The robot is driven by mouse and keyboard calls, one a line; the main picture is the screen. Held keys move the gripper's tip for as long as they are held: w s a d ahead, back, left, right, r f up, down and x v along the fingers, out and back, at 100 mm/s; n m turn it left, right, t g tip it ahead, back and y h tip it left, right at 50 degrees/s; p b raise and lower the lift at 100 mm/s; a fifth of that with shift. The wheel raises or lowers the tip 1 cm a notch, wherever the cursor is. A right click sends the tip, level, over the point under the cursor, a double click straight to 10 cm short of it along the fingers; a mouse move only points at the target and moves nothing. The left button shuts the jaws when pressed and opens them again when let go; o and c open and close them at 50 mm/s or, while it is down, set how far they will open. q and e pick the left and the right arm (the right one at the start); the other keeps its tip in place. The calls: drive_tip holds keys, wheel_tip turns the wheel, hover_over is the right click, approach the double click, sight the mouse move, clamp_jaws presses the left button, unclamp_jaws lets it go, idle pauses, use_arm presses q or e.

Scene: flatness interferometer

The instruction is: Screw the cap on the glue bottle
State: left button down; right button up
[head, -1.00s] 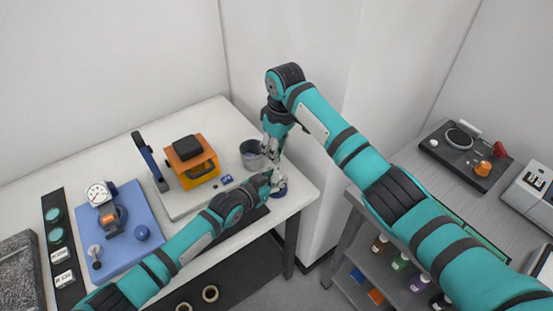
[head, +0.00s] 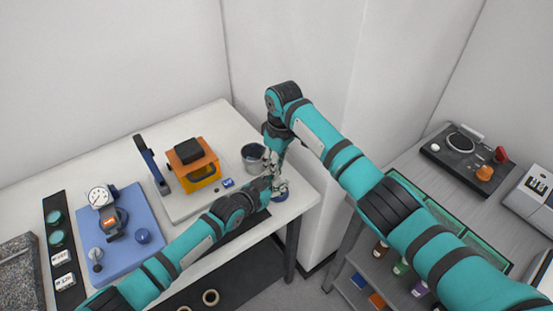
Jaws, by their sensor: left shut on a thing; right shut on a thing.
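My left gripper (head: 275,187) reaches in from the left to the table's right corner and is shut, apparently on the glue bottle, which its fingers cover. My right gripper (head: 272,168) points down from above, close over the left one, and is shut, apparently on the cap, which is too small and covered to make out. A round blue piece (head: 281,196) shows just under the grippers; I cannot tell whether it belongs to the bottle. Whether cap and bottle touch is hidden.
A grey cup (head: 252,156) stands close behind the grippers. A black mat (head: 230,238) lies near the front edge. A side bench (head: 420,165) stands right.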

drive_tip(key=shift+f, duration=0.75)
idle(0.5)
drive_tip(key=m, duration=0.4)
drive_tip(key=shift+s+a+h, duration=0.1)
drive_tip(key=shift+h, duration=0.2)
drive_tip(key=m, duration=0.5)
drive_tip(key=shift+t, duration=0.3)
drive_tip(key=m+h, duration=0.1)
drive_tip(key=m, duration=1)
drive_tip(key=shift+h, duration=0.4)
drive_tip(key=o, duration=0.7)
